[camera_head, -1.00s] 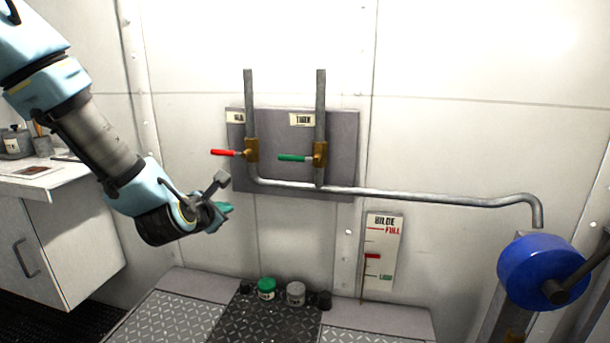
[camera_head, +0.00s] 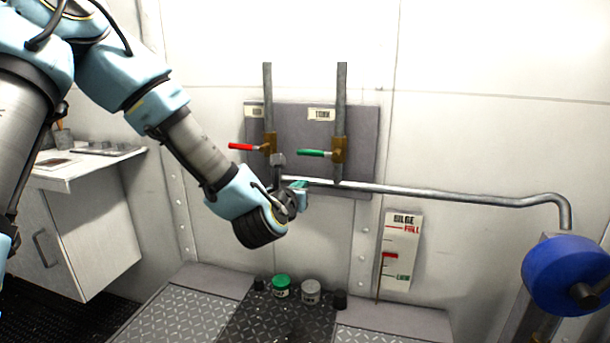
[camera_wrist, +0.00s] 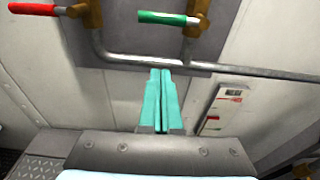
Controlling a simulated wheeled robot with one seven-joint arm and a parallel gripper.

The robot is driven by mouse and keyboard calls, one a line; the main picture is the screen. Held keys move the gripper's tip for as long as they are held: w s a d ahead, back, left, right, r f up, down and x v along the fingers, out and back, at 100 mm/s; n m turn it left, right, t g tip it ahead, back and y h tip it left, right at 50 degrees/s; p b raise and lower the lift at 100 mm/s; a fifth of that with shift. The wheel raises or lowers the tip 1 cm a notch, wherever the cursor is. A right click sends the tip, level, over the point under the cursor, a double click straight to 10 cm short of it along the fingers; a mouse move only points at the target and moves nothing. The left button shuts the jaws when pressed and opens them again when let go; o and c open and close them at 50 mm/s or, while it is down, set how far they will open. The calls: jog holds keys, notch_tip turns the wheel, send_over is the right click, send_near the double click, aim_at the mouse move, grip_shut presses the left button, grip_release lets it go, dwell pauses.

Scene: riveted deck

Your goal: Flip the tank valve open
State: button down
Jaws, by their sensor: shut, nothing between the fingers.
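The tank valve is the brass valve (camera_head: 338,150) under the label "TANK" (camera_head: 321,114), with a green handle (camera_head: 312,153) pointing left, level across its vertical pipe. It also shows at the top of the wrist view, where the green handle (camera_wrist: 168,18) is nearly level. My gripper (camera_head: 300,188) is shut and empty, its teal fingers below and slightly left of the green handle, apart from it. In the wrist view the shut fingers (camera_wrist: 160,75) point up toward the pipe, below the green handle.
A second valve with a red handle (camera_head: 243,147) sits left on the same grey panel (camera_head: 365,140). A grey pipe (camera_head: 450,195) runs right toward a blue wheel (camera_head: 565,275). A bilge gauge (camera_head: 401,250) hangs below. A cabinet (camera_head: 85,235) is left.

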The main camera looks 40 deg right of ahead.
aim_at(316, 153)
jog(key=w+d+r+p, duration=0.2)
jog(key=w+d+p, duration=0.1)
jog(key=d, duration=0.3)
jog(key=shift+w+d+r, duration=0.35)
jog(key=shift+w+d, duration=0.05)
jog(key=shift+w, duration=0.3)
